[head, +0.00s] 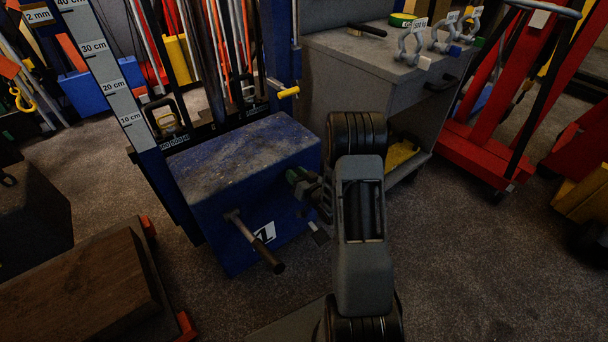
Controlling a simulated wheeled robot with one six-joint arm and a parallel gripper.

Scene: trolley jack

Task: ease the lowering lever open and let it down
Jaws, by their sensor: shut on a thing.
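The trolley jack's blue housing (230,170) stands in the middle of the head view, with a worn, dusty top. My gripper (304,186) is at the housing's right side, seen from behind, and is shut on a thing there. A small green part, seemingly the grip of the lowering lever (296,176), shows at the jaws; the rest is hidden by my gripper and arm. The lever's angle cannot be told. A brown-handled lever (262,250) sticks out of the housing's front, apart from my gripper. A yellow-handled lever (288,92) is behind the housing.
A height scale (108,75) rises at the housing's left. A grey cabinet (350,70) with shackles (410,45) on top stands behind my arm. A red wheeled frame (480,140) is at right. A wooden block (80,285) lies at lower left. Carpet is clear at lower right.

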